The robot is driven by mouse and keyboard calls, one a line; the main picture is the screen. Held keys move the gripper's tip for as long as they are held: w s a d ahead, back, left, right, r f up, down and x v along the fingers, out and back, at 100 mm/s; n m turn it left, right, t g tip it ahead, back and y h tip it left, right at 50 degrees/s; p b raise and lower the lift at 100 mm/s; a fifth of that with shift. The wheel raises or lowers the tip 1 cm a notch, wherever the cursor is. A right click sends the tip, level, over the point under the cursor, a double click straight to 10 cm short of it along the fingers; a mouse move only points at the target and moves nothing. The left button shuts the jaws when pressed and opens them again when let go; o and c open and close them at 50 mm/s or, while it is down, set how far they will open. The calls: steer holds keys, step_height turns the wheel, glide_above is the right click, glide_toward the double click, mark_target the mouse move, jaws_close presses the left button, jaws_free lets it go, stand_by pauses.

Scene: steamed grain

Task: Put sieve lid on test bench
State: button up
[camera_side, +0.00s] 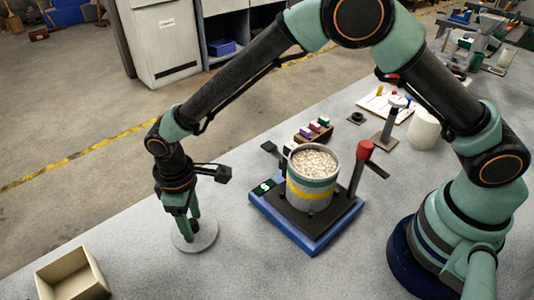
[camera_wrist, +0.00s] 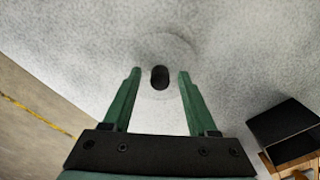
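The sieve lid (camera_side: 208,239) is a flat pale grey disc lying on the grey test bench (camera_side: 130,233), left of the sieve. In the wrist view the lid (camera_wrist: 180,50) blends with the bench, and its dark oval knob (camera_wrist: 159,78) shows clearly. My gripper (camera_side: 188,233) points down over the lid. In the wrist view my gripper (camera_wrist: 160,74) is open, with one green finger on each side of the knob and a gap at both sides. The side view does not show the knob clearly behind the fingers.
A banded sieve (camera_side: 311,192) full of pale grain stands on a blue-based device (camera_side: 312,238) with a red-topped post (camera_side: 362,152). An open wooden box (camera_side: 72,276) is at the front left. A vial rack (camera_side: 314,132) stands behind the sieve.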

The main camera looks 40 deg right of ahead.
mark_target(192, 222)
steer(key=shift+r, duration=0.1)
step_height(192, 222, up, 12)
steer(key=w+d+r+m+t, duration=0.1)
steer(key=d+r+m, duration=0.1)
steer(key=d+r, duration=0.5)
steer(key=s+d+r+m+t, duration=0.2)
steer(key=s+d, duration=0.3)
steer(key=d, duration=0.7)
steer(key=s+d+r+m+t, duration=0.2)
steer(key=s+d+m, duration=0.3)
steer(key=d, duration=0.7)
steer(key=shift+t, duration=0.3)
